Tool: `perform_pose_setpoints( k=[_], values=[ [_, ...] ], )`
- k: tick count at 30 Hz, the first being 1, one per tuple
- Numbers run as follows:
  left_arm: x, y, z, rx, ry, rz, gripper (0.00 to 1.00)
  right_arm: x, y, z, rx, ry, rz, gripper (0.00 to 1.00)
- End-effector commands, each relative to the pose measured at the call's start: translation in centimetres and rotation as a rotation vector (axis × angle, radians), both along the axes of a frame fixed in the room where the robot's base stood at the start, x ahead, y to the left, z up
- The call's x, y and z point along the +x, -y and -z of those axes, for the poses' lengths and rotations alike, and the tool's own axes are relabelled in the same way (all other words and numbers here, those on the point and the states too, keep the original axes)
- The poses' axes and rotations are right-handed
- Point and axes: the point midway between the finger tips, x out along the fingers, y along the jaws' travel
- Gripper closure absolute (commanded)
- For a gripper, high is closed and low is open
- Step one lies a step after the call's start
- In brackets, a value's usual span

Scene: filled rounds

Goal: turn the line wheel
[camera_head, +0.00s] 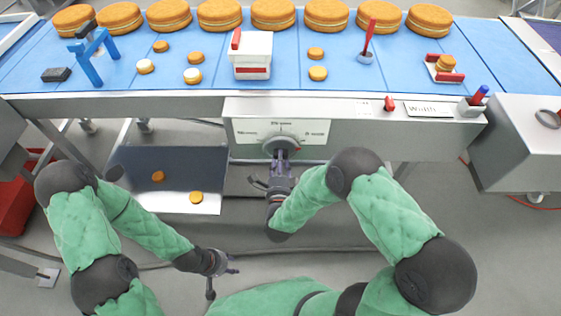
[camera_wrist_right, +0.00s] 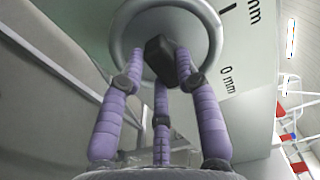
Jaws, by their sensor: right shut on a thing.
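The line wheel (camera_head: 281,146) is a round grey knob on the white scale panel (camera_head: 240,132) on the front of the conveyor. The exact finger contact is partly hidden. My left gripper (camera_head: 228,264) hangs low and empty, away from the wheel, with its fingers spread.
The blue conveyor belt (camera_head: 120,55) carries several filled rounds and small tools above the wheel. A metal tray (camera_head: 130,180) with two small rounds lies left of the wheel. A grey box (camera_head: 515,150) stands at right. Open floor lies below the conveyor.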

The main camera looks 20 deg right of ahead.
Motion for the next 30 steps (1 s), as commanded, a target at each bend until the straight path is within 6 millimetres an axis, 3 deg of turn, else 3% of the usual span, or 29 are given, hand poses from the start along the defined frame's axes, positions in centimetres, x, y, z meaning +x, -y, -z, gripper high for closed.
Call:
perform_pose_setpoints(
  k=[16,17,19,30],
  values=[
    [0.0,0.01,0.1,0.0,0.0,0.0,0.6,0.04,0.04,-0.03,0.028,0.008,0.002,1.0],
    [0.0,0.0,0.11,0.0,0.0,0.0,0.6,0.04,0.04,-0.03,0.028,0.008,0.002,0.64],
    [0.0,0.0,0.11,0.0,0.0,0.0,0.6,0.03,0.04,-0.03,0.028,0.008,0.002,0.45],
    [0.01,0.0,0.1,0.0,0.0,0.0,0.6,-0.13,-0.05,0.0,0.025,0.006,0.0,0.43]
  ],
)
